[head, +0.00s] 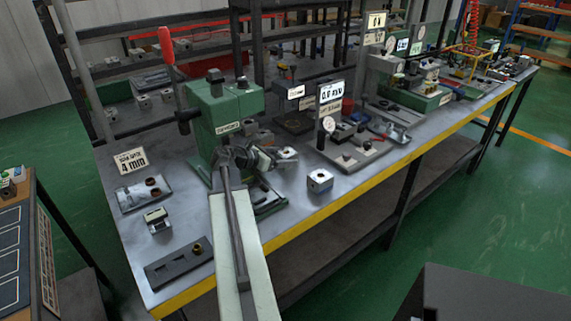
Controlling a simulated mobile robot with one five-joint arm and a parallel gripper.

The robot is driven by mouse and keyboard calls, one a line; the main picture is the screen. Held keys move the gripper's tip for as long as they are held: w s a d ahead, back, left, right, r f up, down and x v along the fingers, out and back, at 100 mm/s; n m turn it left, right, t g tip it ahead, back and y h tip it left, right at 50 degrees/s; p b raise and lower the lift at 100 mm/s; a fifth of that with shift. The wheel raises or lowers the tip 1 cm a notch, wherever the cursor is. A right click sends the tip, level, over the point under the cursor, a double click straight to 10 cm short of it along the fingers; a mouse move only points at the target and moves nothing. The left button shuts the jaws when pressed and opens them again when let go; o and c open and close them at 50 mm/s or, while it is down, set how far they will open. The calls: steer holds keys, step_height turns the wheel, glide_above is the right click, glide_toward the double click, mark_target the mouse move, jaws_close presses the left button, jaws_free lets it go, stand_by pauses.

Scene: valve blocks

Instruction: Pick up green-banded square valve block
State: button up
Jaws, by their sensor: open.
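A small block (157,219) with a pale, faintly greenish band across its top stands on the grey bench, left of my arm. A green band cannot be made out clearly on either block. My gripper (278,158) is in front of the green press (222,110), above the bench and left of the silver block. It is open, with no block seen in it; its fingertips are small and partly lost against the dark press parts.
A dark slotted plate (178,263) lies at the near left corner. A tray (144,194) with brown rings sits behind the banded block by a "4 mm" sign (131,160). A gauge fixture plate (357,153) stands right of the silver block. Bare bench surrounds the silver block.

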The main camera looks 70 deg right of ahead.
steer(key=shift+x, duration=1.2)
steer(key=shift+w, duration=0.1)
steer(key=shift+c, duration=0.4)
jaws_close()
steer(key=shift+r, duration=0.15)
